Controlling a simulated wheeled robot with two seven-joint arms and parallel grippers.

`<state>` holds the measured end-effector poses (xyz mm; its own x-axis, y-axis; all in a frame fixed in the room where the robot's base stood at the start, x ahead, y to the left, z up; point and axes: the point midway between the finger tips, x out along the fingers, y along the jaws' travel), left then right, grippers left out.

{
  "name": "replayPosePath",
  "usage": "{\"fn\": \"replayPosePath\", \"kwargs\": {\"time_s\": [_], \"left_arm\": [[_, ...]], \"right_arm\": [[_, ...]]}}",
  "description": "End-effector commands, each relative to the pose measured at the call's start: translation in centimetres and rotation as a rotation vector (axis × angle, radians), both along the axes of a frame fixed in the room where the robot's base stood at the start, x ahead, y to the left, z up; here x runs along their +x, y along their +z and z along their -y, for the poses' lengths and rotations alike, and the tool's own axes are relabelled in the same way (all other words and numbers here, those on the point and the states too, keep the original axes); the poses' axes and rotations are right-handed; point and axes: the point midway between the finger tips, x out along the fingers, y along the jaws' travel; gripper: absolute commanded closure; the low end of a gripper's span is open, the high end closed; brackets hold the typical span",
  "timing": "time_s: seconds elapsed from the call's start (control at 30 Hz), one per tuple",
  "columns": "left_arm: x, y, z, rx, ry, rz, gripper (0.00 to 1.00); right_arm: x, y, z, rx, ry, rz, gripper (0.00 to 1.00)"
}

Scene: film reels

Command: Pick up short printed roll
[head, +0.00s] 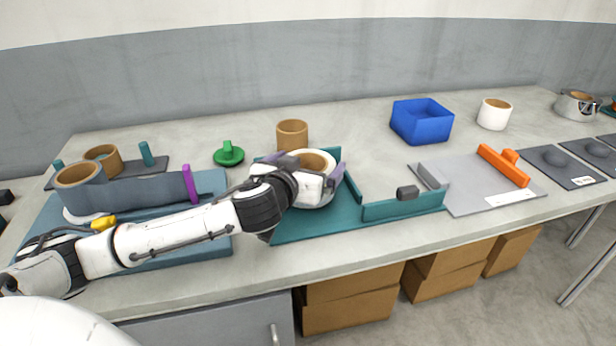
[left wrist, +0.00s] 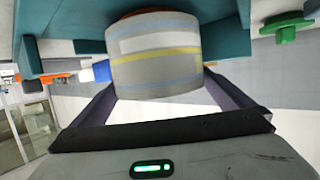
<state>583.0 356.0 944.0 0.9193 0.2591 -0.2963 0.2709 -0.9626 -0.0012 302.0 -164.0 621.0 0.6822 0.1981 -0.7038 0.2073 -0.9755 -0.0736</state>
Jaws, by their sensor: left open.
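The short printed roll (head: 316,157) has a brown core and a pale outside, and stands in the teal tray (head: 300,228). In the left wrist view the roll (left wrist: 155,55) shows grey and white bands with yellow and light blue stripes. My left gripper (head: 305,166) is open, with one finger on each side of the roll. In the left wrist view the left gripper's fingers (left wrist: 162,88) flank the roll; I cannot tell whether they touch it. My wrist hides the near part of the roll in the head view. My right gripper is not in view.
A brown roll (head: 292,135) stands close behind the tray. A green knobbed disc (head: 228,155) lies to its left. A blue bin (head: 421,122) and a white roll (head: 494,114) stand farther right. A grey plate (head: 470,190) with an orange bar (head: 503,166) lies right of the tray.

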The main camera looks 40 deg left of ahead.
Motion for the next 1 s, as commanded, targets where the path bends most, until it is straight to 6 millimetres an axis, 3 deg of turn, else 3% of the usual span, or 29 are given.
{"fn": "replayPosePath", "kwargs": {"time_s": [0.1, 0.4, 0.67, 1.0], "left_arm": [[0.0, 0.0, 0.0, 0.0, -0.001, 0.0, 0.0], [0.0, 0.3, 0.0, 0.0, -0.001, 0.006, 0.46], [0.0, 0.8, 0.0, 0.0, 0.0, 0.008, 0.46], [0.1, 6.9, 0.1, -0.002, 0.001, 0.012, 0.46]], "right_arm": [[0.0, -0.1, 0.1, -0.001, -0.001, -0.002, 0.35], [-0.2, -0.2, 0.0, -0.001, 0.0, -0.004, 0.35], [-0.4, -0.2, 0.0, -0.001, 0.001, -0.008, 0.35], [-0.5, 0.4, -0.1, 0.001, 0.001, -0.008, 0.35]]}}
